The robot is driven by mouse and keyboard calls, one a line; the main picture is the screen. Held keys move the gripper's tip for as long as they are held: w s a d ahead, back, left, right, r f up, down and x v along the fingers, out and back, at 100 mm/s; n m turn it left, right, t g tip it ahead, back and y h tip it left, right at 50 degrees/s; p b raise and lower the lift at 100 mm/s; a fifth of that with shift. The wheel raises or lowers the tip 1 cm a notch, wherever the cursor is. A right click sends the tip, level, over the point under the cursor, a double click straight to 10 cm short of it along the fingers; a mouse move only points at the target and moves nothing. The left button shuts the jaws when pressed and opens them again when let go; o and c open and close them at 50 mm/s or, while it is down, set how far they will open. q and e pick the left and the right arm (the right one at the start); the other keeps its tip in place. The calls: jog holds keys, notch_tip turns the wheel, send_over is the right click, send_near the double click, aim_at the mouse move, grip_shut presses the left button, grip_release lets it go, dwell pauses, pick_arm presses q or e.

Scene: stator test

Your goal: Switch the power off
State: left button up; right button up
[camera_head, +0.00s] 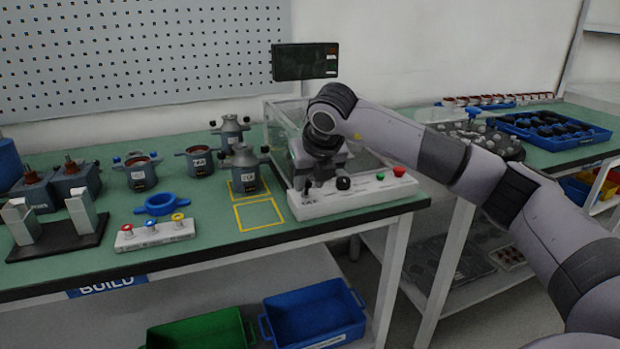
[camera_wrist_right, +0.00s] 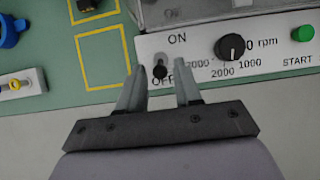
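The white control panel (camera_head: 330,205) stands at the front edge of the green table. Its toggle switch (camera_wrist_right: 160,66) shows in the right wrist view, between the printed words ON above and OFF below; its dark tip lies toward OFF in that view, though I cannot tell its exact tilt. My right gripper (camera_wrist_right: 159,74) is open, with one finger on each side of the switch and gaps visible. In the head view, my right gripper (camera_head: 314,184) points down at the panel's left part, and the arm hides some of it. My left gripper is not in view.
A black speed knob (camera_head: 343,183), a green button (camera_head: 380,176) and a red button (camera_head: 399,171) sit right of the switch. A clear enclosure (camera_head: 284,117) stands behind the panel. A grey stator unit (camera_head: 244,172) and yellow table outlines lie to the left.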

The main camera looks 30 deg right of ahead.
jog(key=p+v, duration=0.2)
jog(key=v, duration=0.4)
dwell(0.3)
dwell(0.4)
